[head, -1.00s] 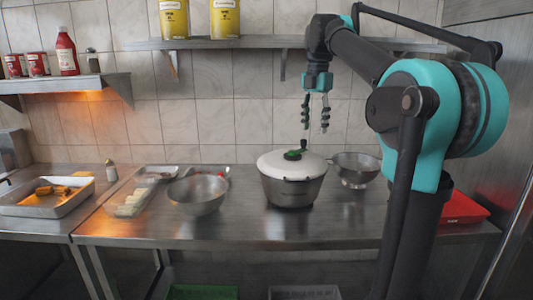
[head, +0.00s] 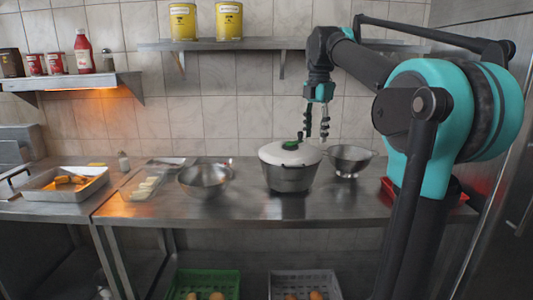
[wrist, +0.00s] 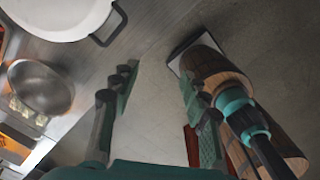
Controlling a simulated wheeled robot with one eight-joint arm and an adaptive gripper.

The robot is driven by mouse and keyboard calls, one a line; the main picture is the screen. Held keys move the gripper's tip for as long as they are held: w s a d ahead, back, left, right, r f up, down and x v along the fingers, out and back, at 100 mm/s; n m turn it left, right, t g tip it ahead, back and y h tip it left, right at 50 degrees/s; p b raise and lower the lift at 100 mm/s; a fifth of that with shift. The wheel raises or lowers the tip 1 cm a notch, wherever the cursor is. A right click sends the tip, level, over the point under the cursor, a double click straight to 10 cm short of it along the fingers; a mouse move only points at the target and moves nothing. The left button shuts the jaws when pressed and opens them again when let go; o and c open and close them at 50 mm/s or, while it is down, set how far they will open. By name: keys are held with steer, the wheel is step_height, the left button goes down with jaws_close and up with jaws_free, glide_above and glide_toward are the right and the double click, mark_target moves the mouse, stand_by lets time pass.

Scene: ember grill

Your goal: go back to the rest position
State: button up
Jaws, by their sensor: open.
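My gripper (head: 316,134) hangs pointing down with its two dark fingers apart and nothing between them. In the head view it shows just right of the green and black lid knob (head: 291,145) of a steel pot (head: 289,178) with a white lid. In the wrist view the fingers (wrist: 156,108) are spread and empty, and the white lid (wrist: 62,12) is at the upper left, clear of them. The arm is bent, with its wrist in front of the wall shelf.
A steel bowl (head: 205,182) stands left of the pot and a colander (head: 350,160) right of it. A food tray (head: 60,192) is at far left, a red tray (head: 398,188) at right. The wall shelf (head: 270,45) holds two yellow cans. Crates (head: 207,283) stand below the counter.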

steer(key=s+d+f+m+t, duration=0.1)
steer(key=s+f+m, duration=0.2)
steer(key=f+m, duration=0.5)
steer(key=s+d+f+m+t, duration=0.1)
steer(key=s+f+m, duration=0.25)
steer(key=f, duration=0.85)
steer(key=s+d+f+m+t, duration=0.1)
steer(key=s+f+m+t, duration=0.1)
steer(key=s+f+m, duration=1.1)
step_height(320, 180, down, 7)
steer(key=shift+s+d+r, duration=0.15)
steer(key=shift+s+d, duration=0.25)
steer(key=shift+s, duration=0.85)
steer(key=shift+m, duration=0.25)
steer(key=shift+c, duration=0.2)
